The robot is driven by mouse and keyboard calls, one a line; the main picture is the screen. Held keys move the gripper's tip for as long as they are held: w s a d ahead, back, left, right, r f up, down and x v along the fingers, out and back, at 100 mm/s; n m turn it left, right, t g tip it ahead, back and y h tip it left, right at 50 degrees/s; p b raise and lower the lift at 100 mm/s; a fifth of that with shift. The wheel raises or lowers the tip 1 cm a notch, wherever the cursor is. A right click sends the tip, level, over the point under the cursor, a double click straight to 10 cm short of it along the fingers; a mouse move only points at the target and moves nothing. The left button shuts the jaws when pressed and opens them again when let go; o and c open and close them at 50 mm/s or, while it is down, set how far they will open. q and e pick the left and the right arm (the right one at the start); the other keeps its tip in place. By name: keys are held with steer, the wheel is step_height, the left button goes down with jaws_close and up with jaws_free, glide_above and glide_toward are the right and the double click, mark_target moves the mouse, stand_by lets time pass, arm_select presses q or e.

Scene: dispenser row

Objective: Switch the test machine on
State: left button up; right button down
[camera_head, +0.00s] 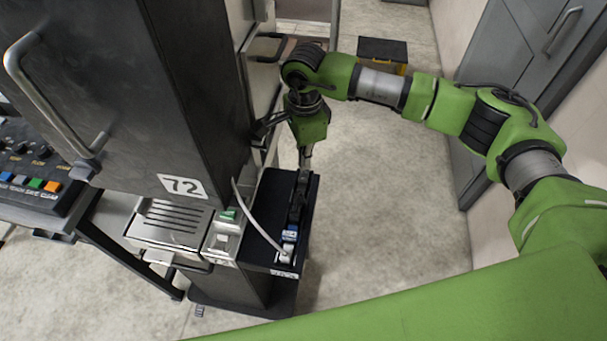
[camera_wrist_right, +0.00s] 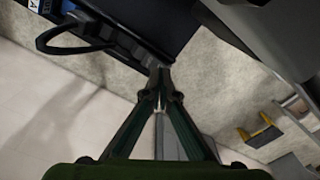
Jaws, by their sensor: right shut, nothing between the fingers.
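A tall dark cabinet marked 72 (camera_head: 150,110) fills the left of the head view. A silver unit (camera_head: 168,224) with slots sits at its foot, beside a small panel with a green part (camera_head: 229,215). A dark narrow unit (camera_head: 264,195) stands to the right, carrying black, blue and white parts (camera_head: 289,236); a pale cable reaches it. I cannot tell which is the test machine. My right gripper (camera_head: 304,164) points down at the far end of the narrow unit, shut and empty. In the wrist view its closed tips (camera_wrist_right: 160,76) are near a dark edge; contact is unclear.
A control panel with coloured buttons (camera_head: 30,180) stands at the left. Grey lockers (camera_head: 520,60) line the right wall. A black and yellow box (camera_head: 383,52) stands on the floor farther back. The floor (camera_head: 385,190) between is clear.

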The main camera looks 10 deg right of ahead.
mark_target(304, 172)
steer(key=shift+f+b, duration=0.3)
steer(key=shift+s, duration=0.1)
steer(key=shift+r+p, duration=0.4)
steer(key=shift+r, duration=0.45)
step_height(304, 172, up, 5)
steer(key=shift+r+p, duration=0.2)
steer(key=shift+p, duration=0.65)
